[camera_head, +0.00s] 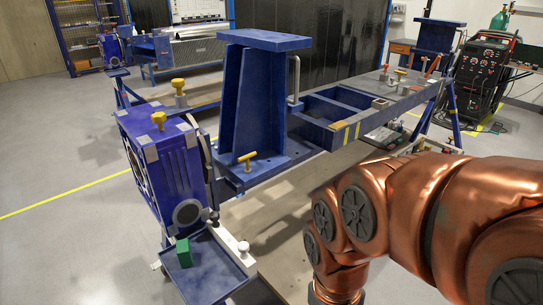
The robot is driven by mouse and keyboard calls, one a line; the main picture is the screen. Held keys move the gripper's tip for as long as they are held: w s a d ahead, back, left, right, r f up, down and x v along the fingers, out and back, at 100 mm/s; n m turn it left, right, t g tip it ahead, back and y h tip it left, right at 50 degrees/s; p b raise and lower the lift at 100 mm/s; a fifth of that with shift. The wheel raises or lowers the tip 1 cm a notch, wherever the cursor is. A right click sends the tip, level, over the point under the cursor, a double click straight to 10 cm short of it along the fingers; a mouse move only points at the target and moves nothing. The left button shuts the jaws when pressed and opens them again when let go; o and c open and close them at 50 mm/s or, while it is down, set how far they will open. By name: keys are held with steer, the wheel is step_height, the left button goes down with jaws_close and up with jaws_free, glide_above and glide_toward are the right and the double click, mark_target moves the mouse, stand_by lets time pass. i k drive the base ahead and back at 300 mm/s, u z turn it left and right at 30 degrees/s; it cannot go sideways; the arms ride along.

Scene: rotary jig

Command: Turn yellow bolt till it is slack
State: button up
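Several yellow bolts or knobs show, and I cannot tell which one the task names. A yellow T-handled bolt (246,158) stands on the base plate of the blue upright stand (256,100). A yellow bolt with a rounded head (158,120) stands on top of the blue box-shaped unit (165,160) at the left. Another yellow-topped knob (178,86) sits on the frame behind it. How tight any of them is cannot be seen. My copper arm fills the lower right and runs out at the bottom edge; my gripper is not in view.
A blue tray (215,275) with a green block (184,252) is at the lower front. The blue jig frame (350,110) extends to the back right. A welding machine (482,72) stands at the far right. The floor at left is clear, with a yellow line.

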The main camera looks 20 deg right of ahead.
mark_target(248, 171)
steer(key=u, duration=0.5)
steer(key=k, duration=1.15)
steer(key=z, duration=0.35)
steer(key=i, duration=1.7)
steer(key=u, duration=0.75)
